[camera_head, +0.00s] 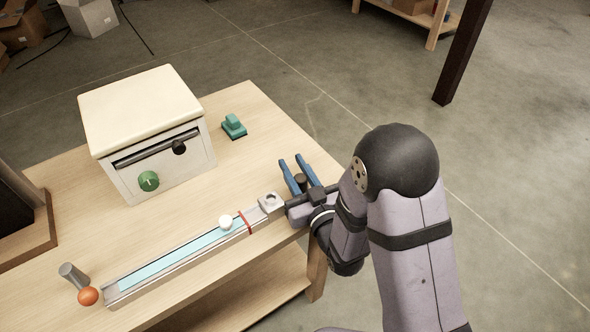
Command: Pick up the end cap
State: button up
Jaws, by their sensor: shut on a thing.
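My gripper (290,159) is at the right edge of the wooden table, with its two blue fingers pointing up and left in the picture. A small dark piece (300,182), which looks like the end cap, sits between the fingers near their base. The fingers are closed on it. Its full shape is partly hidden by the fingers and the wrist. I cannot tell whether it touches the table below.

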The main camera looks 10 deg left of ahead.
notch_tip(320, 180, up, 10)
jog(key=shift+f+p, duration=0.25)
jog(key=shift+p, duration=0.1)
dwell(0.4)
